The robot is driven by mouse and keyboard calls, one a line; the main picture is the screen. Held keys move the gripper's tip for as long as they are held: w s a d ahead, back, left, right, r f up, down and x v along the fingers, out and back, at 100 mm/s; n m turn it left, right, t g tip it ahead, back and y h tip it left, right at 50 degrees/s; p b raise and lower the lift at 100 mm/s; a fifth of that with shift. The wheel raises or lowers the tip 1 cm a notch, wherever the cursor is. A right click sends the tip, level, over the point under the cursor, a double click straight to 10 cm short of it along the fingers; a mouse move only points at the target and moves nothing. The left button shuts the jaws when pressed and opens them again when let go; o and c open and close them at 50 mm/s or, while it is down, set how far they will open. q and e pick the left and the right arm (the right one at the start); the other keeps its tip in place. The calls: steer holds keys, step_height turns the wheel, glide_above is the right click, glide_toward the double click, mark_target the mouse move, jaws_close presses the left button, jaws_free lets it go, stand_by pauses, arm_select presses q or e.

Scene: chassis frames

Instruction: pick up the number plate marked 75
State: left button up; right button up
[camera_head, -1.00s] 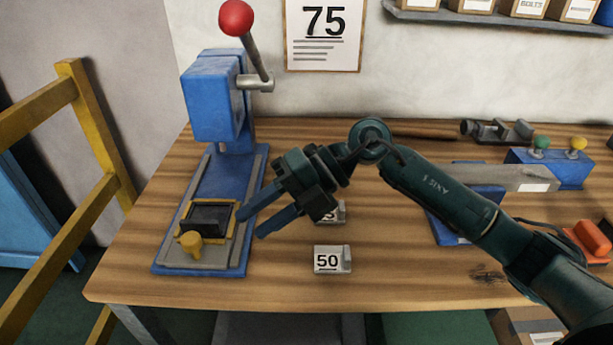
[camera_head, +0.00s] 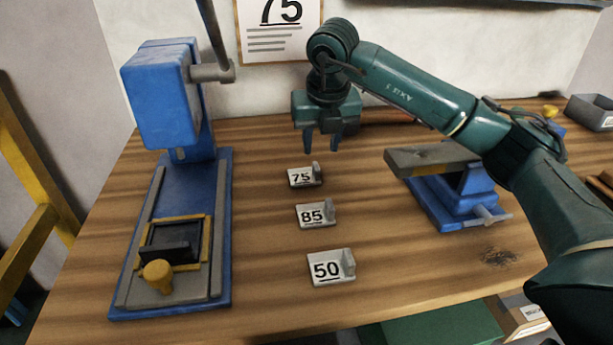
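The number plate marked 75 (camera_head: 301,178) lies on the wooden table, the farthest of three small white plates in a column. The plate marked 85 (camera_head: 312,216) lies nearer, and the plate marked 50 (camera_head: 326,268) is nearest. Each has a small grey upright tab at its right side. My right gripper (camera_head: 321,146) points down just above and behind the 75 plate. Its two fingers are apart with nothing between them. The 75 plate is in full view. My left gripper is not in view.
A blue press (camera_head: 175,190) with a framed plate and yellow knob stands left of the plates. A blue vise (camera_head: 455,190) stands to the right, under my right arm. A sign reading 75 (camera_head: 275,45) hangs on the wall. Bare table lies around the plates.

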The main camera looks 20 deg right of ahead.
mark_target(316, 164)
steer(key=shift+w+a+x, duration=0.1)
steer(key=shift+w+x, duration=0.05)
steer(key=shift+x, duration=1.55)
steer(key=shift+w+a+x, duration=0.15)
steer(key=shift+x, duration=1.55)
steer(key=shift+r, duration=0.1)
steer(key=shift+c, duration=0.6)
jaws_close()
